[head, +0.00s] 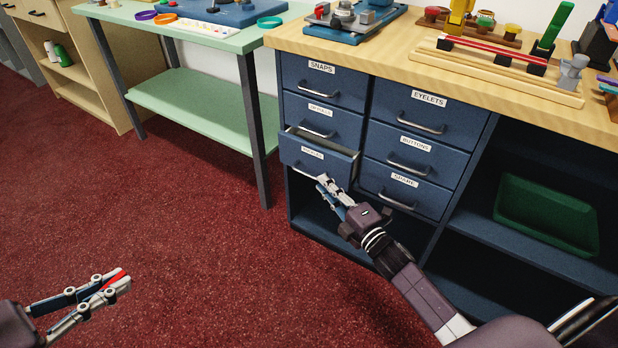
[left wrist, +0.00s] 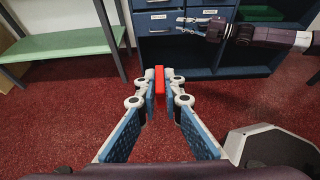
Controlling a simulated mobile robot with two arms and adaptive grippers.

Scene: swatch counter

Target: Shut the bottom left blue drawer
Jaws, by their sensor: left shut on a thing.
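The bottom left blue drawer (head: 311,160) is pulled partly out, its open top showing under the two shut drawers of that column. My right gripper (head: 322,183) is at the right part of its front, near the handle. Whether it touches the handle, and whether its fingers are closed, I cannot tell. My right gripper also shows in the left wrist view (left wrist: 181,25). My left gripper (head: 121,282) is low over the carpet, well left of the cabinet. It is shut on a small red block (left wrist: 159,80), which sticks up between its fingertips.
The right drawer column (head: 418,140) is shut. An open shelf with a green bin (head: 547,213) is further right. A green table (head: 193,108) stands left of the cabinet, its dark leg (head: 254,135) near the open drawer. Red carpet is clear in front.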

